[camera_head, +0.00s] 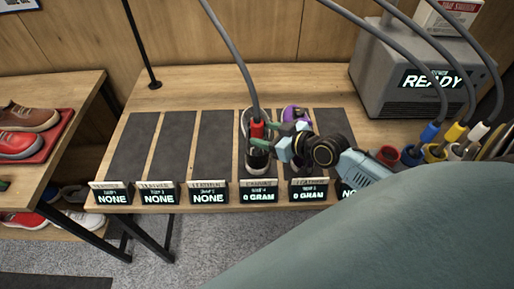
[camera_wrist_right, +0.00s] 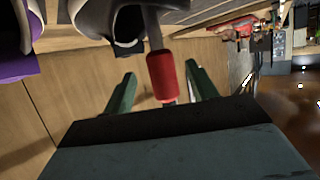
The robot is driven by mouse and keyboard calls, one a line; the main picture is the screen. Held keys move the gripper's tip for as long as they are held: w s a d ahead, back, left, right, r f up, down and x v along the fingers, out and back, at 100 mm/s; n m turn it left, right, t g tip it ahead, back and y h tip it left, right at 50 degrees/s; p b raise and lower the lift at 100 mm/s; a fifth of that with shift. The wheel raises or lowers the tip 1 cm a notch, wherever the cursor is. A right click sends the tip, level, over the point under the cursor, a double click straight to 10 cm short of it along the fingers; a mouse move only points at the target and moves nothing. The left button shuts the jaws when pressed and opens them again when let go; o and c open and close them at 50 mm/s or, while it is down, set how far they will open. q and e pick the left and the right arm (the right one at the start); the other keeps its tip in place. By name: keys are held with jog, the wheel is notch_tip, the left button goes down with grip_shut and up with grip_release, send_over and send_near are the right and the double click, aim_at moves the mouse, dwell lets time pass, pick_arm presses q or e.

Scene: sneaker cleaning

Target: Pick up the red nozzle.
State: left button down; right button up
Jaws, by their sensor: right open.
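The red nozzle (camera_head: 257,130) hangs on the end of a grey hose (camera_head: 240,75), above a dark shoe (camera_head: 257,160) on the fourth mat. My right gripper (camera_head: 273,137) is at the nozzle from the right. In the right wrist view, the red nozzle (camera_wrist_right: 161,76) stands between the two green fingers of the right gripper (camera_wrist_right: 160,75). The fingers are open, with a gap visible on both sides of the nozzle. Part of the nozzle's lower end is hidden behind the gripper body in that view. My left gripper is not in view.
A purple shoe (camera_head: 295,114) lies on the mat to the right. Blue (camera_head: 430,132), yellow (camera_head: 454,132) and white nozzles (camera_head: 479,130) stand in holders near the grey machine (camera_head: 410,75). Mats on the left are empty. A shoe rack (camera_head: 62,90) stands further left.

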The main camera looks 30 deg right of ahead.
aim_at(253, 131)
jog(key=shift+x, duration=2.75)
jog(key=shift+a, duration=0.1)
grip_shut()
